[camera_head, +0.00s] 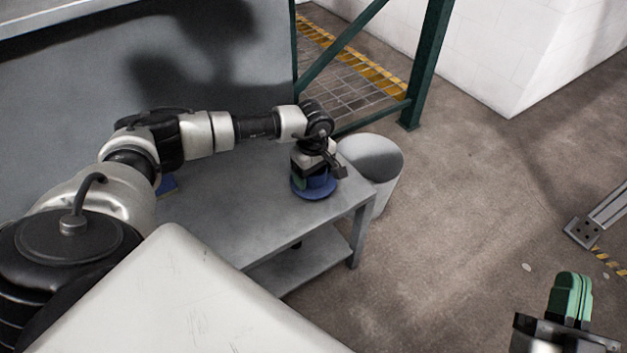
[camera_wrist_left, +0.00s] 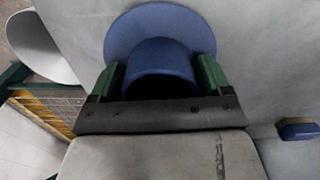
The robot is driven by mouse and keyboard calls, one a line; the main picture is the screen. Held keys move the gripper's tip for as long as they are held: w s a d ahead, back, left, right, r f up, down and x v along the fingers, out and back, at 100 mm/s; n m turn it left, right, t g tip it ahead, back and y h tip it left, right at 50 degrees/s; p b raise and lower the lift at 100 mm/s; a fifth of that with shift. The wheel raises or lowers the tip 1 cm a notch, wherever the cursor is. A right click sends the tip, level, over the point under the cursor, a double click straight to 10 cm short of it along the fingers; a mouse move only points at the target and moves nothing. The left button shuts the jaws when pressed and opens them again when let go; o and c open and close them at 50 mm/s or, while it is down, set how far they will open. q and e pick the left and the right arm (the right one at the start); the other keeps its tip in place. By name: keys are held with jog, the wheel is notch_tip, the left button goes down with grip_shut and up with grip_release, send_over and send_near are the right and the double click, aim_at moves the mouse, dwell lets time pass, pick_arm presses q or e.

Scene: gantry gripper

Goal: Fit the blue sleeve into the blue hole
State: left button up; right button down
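The blue sleeve (camera_head: 314,192), a round tube with a wide flange, is at the far right corner of the grey table (camera_head: 215,225). It also shows in the left wrist view (camera_wrist_left: 160,57), flange away from the camera. My left gripper (camera_head: 316,176) is over it, with green fingers (camera_wrist_left: 160,78) against both sides of the tube. Whether the flange rests on the table is hard to tell. A small blue block (camera_head: 167,185) lies further left on the table, partly behind my arm; no hole is visible on it. My right gripper (camera_head: 570,298) has its green fingers together, empty, at the lower right.
A pale round bin (camera_head: 385,160) stands on the floor just beyond the table's right end. A green metal frame (camera_head: 425,70) rises behind it. The table top between the sleeve and the blue block is clear. The floor to the right is mostly open.

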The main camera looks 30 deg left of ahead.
pick_arm(q)
jog(key=c, duration=0.7)
jog(key=shift+r, duration=0.15)
